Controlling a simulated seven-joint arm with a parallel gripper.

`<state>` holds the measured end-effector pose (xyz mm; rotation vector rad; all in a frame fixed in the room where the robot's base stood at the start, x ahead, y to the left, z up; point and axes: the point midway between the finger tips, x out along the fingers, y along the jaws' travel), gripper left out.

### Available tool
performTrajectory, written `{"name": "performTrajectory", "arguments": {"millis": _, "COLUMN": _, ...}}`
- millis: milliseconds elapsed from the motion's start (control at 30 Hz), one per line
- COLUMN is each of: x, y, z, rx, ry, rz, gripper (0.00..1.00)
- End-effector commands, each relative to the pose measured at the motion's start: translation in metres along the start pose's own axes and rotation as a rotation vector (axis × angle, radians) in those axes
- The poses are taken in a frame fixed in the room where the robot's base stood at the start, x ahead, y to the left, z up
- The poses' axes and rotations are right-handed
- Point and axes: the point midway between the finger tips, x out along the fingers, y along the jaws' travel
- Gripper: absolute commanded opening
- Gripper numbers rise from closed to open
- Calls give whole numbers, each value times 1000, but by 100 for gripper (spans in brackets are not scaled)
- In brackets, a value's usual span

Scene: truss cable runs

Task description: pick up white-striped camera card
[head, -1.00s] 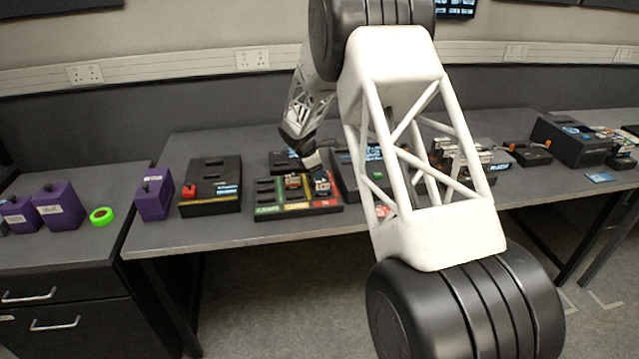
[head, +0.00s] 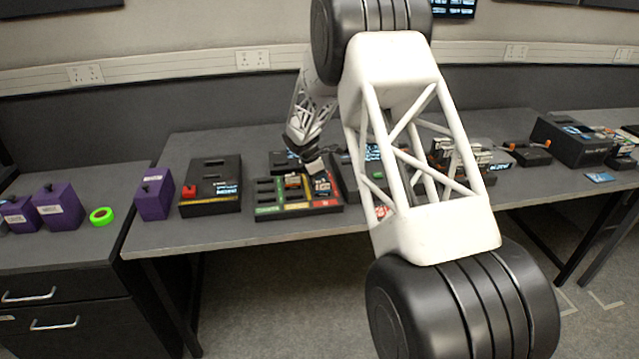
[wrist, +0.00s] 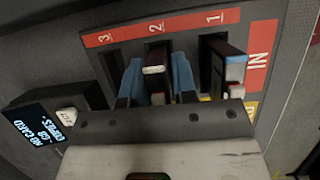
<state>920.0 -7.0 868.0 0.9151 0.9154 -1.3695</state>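The white-striped camera card (wrist: 153,71) is dark with a white band on its top end and stands in slot 2 of the red IN section (wrist: 186,26). My gripper (wrist: 157,78) has its two blue-padded fingers on either side of this card, open, with narrow gaps that look clear of it. A second card (wrist: 234,64) with a blue stripe stands in slot 1. Slot 3 looks empty. In the head view my gripper (head: 316,165) is over the red end of the card tray (head: 268,211); the striped card cannot be made out there.
A black reader (wrist: 48,125) with a "NO CARD" display sits left of the slots. In the head view, a black box with a red knob (head: 212,186), purple boxes (head: 154,196) and green tape (head: 101,216) stand to the left. The desk's front strip is clear.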

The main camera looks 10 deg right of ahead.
Motion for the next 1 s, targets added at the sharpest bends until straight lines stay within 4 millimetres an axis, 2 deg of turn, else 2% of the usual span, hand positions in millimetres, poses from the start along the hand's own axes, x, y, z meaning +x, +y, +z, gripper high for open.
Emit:
{"name": "performTrajectory", "arguments": {"millis": 33, "x": 0, "y": 0, "z": 0, "rx": 0, "ry": 0, "rz": 0, "gripper": 18}}
{"name": "performTrajectory", "arguments": {"millis": 133, "x": 0, "y": 0, "z": 0, "rx": 0, "ry": 0, "rz": 0, "gripper": 2}}
{"name": "performTrajectory", "arguments": {"millis": 167, "x": 0, "y": 0, "z": 0, "rx": 0, "ry": 0, "rz": 0, "gripper": 0}}
{"name": "performTrajectory", "arguments": {"millis": 567, "x": -4, "y": 0, "z": 2, "rx": 0, "ry": 0, "rz": 1, "gripper": 0}}
{"name": "performTrajectory", "arguments": {"millis": 767, "x": -20, "y": 0, "z": 8, "rx": 1, "ry": 0, "rz": 2, "gripper": 0}}
{"name": "performTrajectory", "arguments": {"millis": 1000, "x": -52, "y": 0, "z": 22, "rx": 1, "ry": 0, "rz": 1, "gripper": 0}}
